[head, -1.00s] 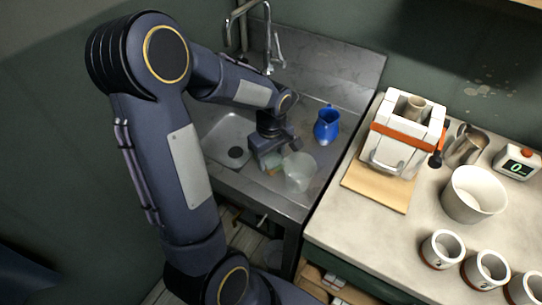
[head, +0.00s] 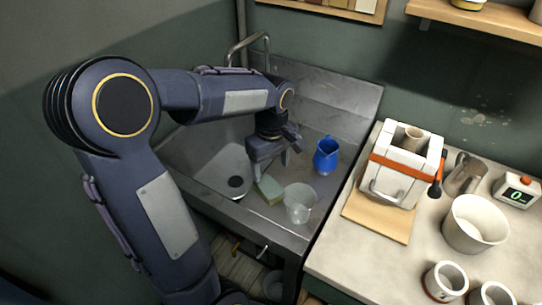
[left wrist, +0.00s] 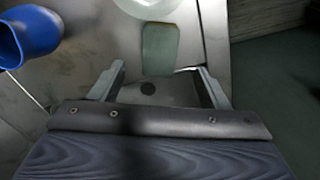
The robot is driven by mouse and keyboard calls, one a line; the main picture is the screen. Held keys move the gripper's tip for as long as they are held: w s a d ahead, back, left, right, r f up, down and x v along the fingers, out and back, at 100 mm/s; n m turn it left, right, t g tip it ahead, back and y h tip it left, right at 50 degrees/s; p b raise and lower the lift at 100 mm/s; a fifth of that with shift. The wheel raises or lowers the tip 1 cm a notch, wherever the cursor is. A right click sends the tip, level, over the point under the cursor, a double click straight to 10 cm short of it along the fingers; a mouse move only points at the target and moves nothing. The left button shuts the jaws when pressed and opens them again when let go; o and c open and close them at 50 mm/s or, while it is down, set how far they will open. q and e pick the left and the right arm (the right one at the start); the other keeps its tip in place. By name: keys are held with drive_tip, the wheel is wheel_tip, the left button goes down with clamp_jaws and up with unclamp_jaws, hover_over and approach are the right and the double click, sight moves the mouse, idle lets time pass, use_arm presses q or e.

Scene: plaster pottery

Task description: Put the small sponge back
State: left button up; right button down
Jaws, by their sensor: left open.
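The small sponge (head: 268,190) is a pale green block lying on the metal sink counter, between the basin and a clear tub. It also shows in the left wrist view (left wrist: 160,48), beyond the fingertips. My left gripper (head: 270,165) is open and empty, above the sponge and apart from it. Its two spread fingers show in the left wrist view (left wrist: 158,86), with nothing between them. My right gripper is out of view.
The clear tub (head: 299,205) stands just right of the sponge. A blue jug (head: 326,156) stands behind it. The sink basin (head: 218,172) is to the left. A worktop with a white press (head: 402,170) and a white bowl (head: 475,224) is at right.

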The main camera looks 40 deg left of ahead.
use_arm(q)
drive_tip(key=s+d+r+m+t+h, duration=0.3)
drive_tip(key=s+d+m+t, duration=0.2)
drive_tip(key=s+d+m, duration=0.6)
drive_tip(key=shift+s+d+m+t+h, duration=0.15)
drive_tip(key=shift+s+m+t+h, duration=0.2)
drive_tip(key=shift+s+m, duration=1.3)
drive_tip(key=shift+s+n, duration=0.5)
drive_tip(key=shift+n, duration=0.05)
